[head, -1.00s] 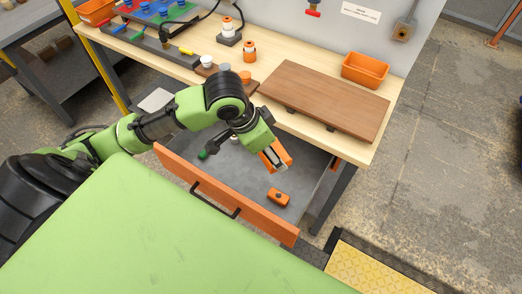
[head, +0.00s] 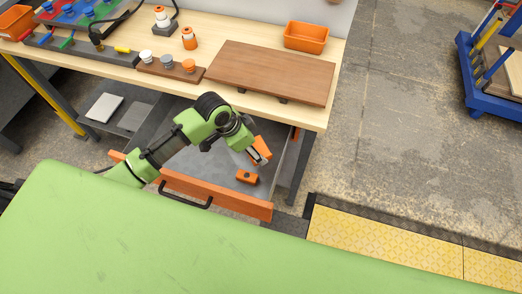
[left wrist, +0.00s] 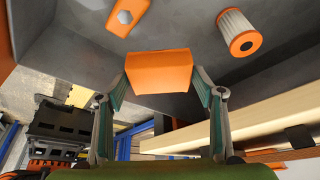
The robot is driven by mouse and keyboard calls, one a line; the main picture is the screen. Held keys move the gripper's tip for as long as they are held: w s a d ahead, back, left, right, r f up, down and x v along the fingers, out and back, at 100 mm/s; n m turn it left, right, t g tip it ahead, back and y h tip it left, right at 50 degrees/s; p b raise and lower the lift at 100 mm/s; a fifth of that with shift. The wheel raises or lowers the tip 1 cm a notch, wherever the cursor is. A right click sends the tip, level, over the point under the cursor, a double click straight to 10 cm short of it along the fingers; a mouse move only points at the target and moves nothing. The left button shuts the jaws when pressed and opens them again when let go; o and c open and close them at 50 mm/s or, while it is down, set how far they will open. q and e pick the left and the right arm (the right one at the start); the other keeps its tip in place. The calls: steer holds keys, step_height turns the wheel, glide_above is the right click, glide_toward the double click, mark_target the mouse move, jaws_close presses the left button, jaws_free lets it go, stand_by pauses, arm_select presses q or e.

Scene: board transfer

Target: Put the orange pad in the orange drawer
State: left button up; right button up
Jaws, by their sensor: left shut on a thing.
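The orange pad (head: 262,149) is held in my left gripper (head: 254,154), over the inside of the open drawer. In the left wrist view the pad (left wrist: 158,70) sits between the two fingers, with the grey drawer interior behind it. I cannot tell whether it touches the drawer floor. The drawer has an orange front (head: 225,194) with a black handle and stands pulled out under the workbench. My left arm reaches over its front and hides part of the interior. My right gripper is not in view.
In the drawer lie an orange block (head: 247,177) with a hole and, in the wrist view, a white-and-orange ribbed cylinder (left wrist: 237,31). Above are the workbench with a brown board (head: 270,73) and an orange bin (head: 305,37). A green surface (head: 200,240) fills the foreground.

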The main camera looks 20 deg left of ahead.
mark_target(260, 146)
arm_select(q)
steer(key=w+d+f, duration=0.1)
steer(key=w+f, duration=0.1)
steer(key=f, duration=0.1)
steer(key=shift+d, duration=0.4)
steer(key=shift+f+p, duration=0.45)
steer(key=shift+f, duration=1.25)
steer(key=shift+f, duration=0.15)
steer(key=o, duration=1)
steer(key=v, duration=1.2)
